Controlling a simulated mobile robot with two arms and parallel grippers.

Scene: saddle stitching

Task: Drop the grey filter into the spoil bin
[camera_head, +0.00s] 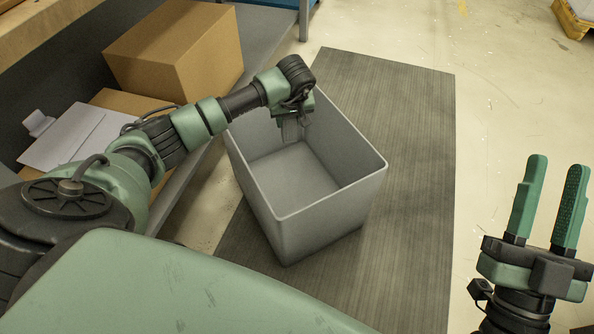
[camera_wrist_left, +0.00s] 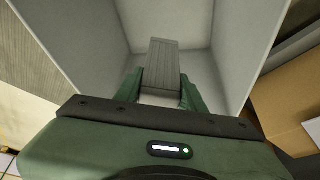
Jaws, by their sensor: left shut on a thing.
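The grey filter (camera_wrist_left: 161,66) is a small ribbed grey block held between the green fingers of my left gripper (camera_wrist_left: 161,95). In the head view the filter (camera_head: 291,130) hangs below my left gripper (camera_head: 294,116), over the opening of the spoil bin (camera_head: 325,226), near its far left side. The spoil bin is a tall, light grey, open-topped box; its walls (camera_wrist_left: 244,40) surround the filter in the left wrist view. The part of the bin floor that I can see is bare. My right gripper (camera_head: 543,205) is open and empty at the right, apart from the bin.
The bin stands on a dark grey ribbed mat (camera_head: 408,150) on a pale floor. A shelf at the left holds a cardboard box (camera_head: 185,60) and a flat carton with white papers (camera_head: 75,138). The mat right of the bin is clear.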

